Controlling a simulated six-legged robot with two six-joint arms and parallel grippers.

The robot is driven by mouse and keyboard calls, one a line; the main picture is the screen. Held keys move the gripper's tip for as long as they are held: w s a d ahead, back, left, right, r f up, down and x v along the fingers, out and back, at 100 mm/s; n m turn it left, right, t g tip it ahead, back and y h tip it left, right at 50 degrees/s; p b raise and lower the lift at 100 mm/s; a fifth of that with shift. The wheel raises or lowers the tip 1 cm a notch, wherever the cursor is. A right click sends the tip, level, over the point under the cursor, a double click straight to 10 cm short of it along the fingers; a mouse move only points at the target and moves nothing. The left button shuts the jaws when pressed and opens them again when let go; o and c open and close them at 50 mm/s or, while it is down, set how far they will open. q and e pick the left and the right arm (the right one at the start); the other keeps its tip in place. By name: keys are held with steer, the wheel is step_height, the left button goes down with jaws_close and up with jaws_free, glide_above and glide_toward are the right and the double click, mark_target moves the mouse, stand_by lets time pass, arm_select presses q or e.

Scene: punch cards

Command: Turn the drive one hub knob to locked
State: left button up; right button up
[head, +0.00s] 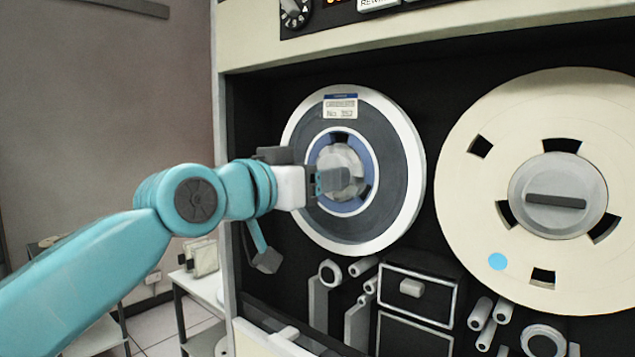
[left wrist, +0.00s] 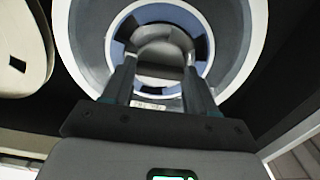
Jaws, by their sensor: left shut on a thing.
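The left-hand tape reel (head: 392,205) has a white rim, dark tape and a blue inner ring. The grey hub knob (head: 339,158) sits at its centre, partly hidden by my gripper. My left gripper (head: 335,180) reaches in from the left and is shut on the knob. In the left wrist view the two fingers (left wrist: 160,76) stand on either side of the grey hub (left wrist: 162,46). My right gripper is not in view.
A larger cream reel (head: 480,230) with a blue dot is mounted to the right, its hub bar (head: 556,201) lying level. Rollers, guides and a dark head block (head: 418,290) sit below the reels. A dial (head: 295,12) is above. A white table (head: 203,288) stands lower left.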

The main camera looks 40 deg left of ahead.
arm_select(q)
steer(key=shift+m, duration=0.3)
steer(key=o, duration=1.1)
steer(key=shift+s, duration=0.15)
steer(key=shift+c, duration=0.2)
steer(key=s+a+b, duration=0.1)
steer(key=s, duration=1.5)
steer(key=shift+a+b, duration=0.15)
steer(key=shift+b, duration=0.15)
steer(key=shift+s, duration=0.15)
